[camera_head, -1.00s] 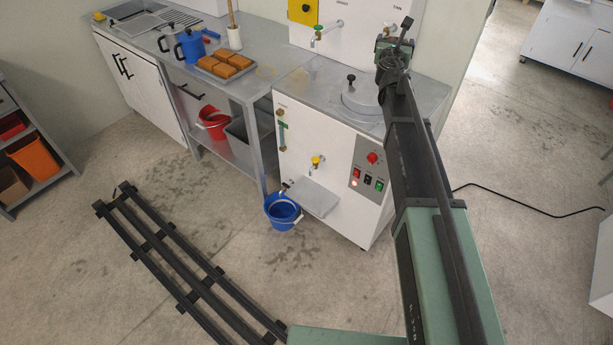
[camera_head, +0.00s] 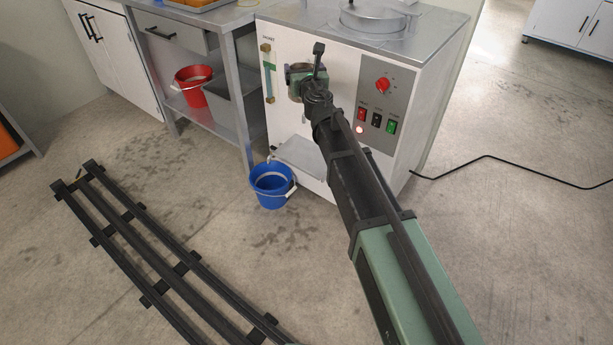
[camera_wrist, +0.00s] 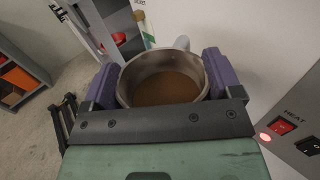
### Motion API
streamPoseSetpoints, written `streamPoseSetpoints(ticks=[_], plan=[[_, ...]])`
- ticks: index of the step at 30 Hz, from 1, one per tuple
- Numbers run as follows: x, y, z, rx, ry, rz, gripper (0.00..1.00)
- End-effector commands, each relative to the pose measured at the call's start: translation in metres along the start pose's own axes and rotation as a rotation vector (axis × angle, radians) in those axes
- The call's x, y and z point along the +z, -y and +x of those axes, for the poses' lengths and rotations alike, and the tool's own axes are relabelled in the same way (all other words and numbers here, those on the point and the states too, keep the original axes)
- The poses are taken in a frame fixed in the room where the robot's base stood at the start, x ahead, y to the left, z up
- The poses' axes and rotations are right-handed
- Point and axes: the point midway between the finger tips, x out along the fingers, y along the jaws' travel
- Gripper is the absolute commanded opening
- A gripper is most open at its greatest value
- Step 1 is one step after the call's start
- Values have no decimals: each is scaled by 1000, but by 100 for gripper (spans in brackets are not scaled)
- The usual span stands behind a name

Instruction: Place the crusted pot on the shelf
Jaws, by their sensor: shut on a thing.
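My gripper (camera_wrist: 160,82) is shut on a round metal pot, its purple finger pads on both sides of it. In the wrist view the pot (camera_wrist: 152,66) is open at the top, with a brown layer inside; I cannot tell whether that is crust or liquid. In the head view my gripper (camera_head: 302,83) is in front of the white machine, above the small metal shelf (camera_head: 302,157) on its front. My arm partly hides that shelf, and little of the pot shows there.
The white machine (camera_head: 335,75) has a control panel (camera_head: 378,105) right of my gripper. A blue bucket (camera_head: 270,187) stands on the floor below the small shelf. A red bucket (camera_head: 192,88) is under the bench at left. A black cable (camera_head: 490,158) crosses the floor at right.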

Motion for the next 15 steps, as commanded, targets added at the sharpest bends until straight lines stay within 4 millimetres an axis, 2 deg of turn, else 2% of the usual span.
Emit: streamPoseSetpoints(ticks=[1, 9, 12, 15], plan=[[-46, -12, -4, 28, -1, -2, 40], [-164, -73, -23, 182, -3, -13, 40], [-204, -94, -31, 236, -4, -17, 40], [-235, -112, -39, 281, -4, -20, 40]])
